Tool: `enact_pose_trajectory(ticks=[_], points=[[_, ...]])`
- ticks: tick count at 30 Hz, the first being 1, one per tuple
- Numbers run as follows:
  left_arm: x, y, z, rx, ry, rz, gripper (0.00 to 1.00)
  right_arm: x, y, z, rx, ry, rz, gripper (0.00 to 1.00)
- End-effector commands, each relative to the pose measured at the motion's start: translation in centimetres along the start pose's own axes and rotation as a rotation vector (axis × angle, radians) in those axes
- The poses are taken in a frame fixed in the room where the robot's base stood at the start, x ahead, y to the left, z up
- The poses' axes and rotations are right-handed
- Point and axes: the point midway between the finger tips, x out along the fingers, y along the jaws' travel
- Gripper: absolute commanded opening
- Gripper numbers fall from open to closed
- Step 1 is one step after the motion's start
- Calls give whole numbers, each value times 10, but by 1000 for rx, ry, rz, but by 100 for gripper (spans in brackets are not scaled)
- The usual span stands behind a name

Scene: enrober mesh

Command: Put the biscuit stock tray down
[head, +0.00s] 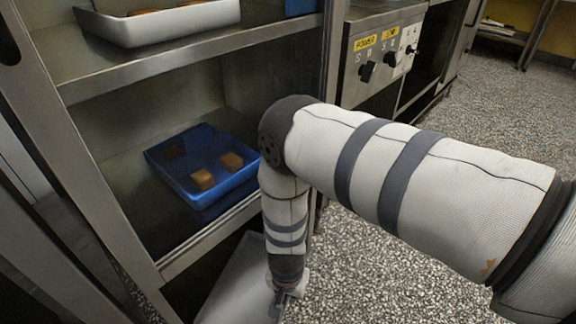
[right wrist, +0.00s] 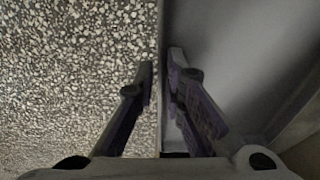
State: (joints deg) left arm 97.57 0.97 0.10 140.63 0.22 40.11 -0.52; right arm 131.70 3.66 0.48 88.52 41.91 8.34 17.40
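A pale grey tray (head: 232,284), which I take as the biscuit stock tray, is low at the cabinet's front, partly cut off by the frame. My right gripper (head: 280,301) is at its right edge, pointing down. In the right wrist view, the fingers (right wrist: 162,75) are close together on either side of the tray's thin wall, with the tray's bare grey inside (right wrist: 225,50) to the right. They appear shut on that wall. No biscuits show in the visible part. Whether the tray's underside rests on anything is hidden. My left gripper is not in view.
A blue tray (head: 215,199) with several brown biscuits sits on the middle shelf. A white tray (head: 165,27) with brown pieces is on the shelf above. A steel machine with knobs (head: 377,62) stands behind. The speckled floor (head: 400,270) is clear at right.

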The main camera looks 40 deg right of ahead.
Motion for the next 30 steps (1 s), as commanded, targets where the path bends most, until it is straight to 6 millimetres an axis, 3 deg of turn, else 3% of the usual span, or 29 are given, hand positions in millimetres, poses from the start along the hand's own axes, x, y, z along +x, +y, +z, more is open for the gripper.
enact_pose_trajectory(ticks=[11, 21, 25, 30], points=[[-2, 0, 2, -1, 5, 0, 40, -6, -1, -1, 0, 1, -2, 25], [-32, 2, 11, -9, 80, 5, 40, -96, -2, -2, 0, 3, -6, 25], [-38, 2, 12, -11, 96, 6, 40, -117, -1, -1, -1, 2, -4, 25], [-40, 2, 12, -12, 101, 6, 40, -125, 0, 0, 0, 0, 0, 25]])
